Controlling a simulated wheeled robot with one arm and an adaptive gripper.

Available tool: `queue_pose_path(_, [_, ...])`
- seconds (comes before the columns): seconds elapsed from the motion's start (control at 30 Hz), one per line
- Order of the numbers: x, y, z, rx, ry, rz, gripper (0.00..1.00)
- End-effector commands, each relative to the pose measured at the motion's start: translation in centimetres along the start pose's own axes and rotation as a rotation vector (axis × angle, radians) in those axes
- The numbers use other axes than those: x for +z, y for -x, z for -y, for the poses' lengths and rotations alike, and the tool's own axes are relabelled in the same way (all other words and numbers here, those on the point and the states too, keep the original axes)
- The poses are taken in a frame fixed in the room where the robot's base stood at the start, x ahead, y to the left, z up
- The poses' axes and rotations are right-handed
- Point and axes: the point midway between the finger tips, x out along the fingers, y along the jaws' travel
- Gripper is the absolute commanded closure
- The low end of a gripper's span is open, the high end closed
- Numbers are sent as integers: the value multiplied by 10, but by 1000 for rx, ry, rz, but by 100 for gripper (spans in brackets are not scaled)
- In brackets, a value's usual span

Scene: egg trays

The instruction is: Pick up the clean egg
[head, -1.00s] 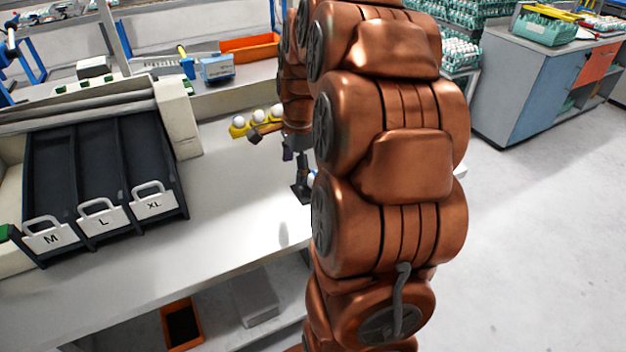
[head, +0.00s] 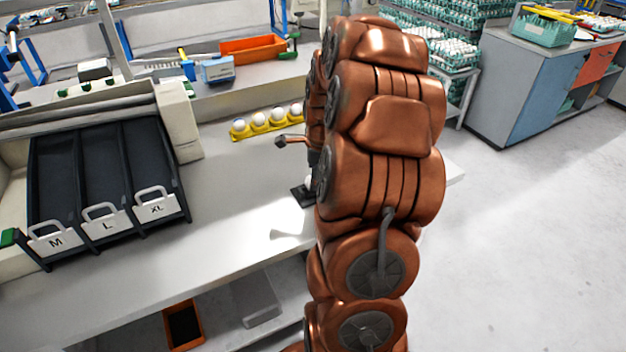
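A yellow egg holder (head: 268,127) lies on the white table behind the middle, with several white eggs in a row, among them a left one (head: 239,125) and a right one (head: 296,109). At this size I cannot tell which egg is clean.
A dark sorting rack (head: 103,180) with lanes marked M, L and XL stands at the left. An orange bin (head: 253,49) and a blue box (head: 217,69) sit on the back shelf. The white tabletop (head: 225,190) between rack and arm is clear.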

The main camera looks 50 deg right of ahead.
Motion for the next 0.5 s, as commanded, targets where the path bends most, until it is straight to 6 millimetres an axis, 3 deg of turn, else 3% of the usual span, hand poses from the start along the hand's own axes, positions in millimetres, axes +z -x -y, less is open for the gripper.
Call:
queue_pose_path(0.2, [0,-20,-1,2,1,0,25])
queue_pose_path(0.4, [0,-21,0,0,1,1,25])
queue_pose_path(0.5, [0,-21,0,1,1,1,34])
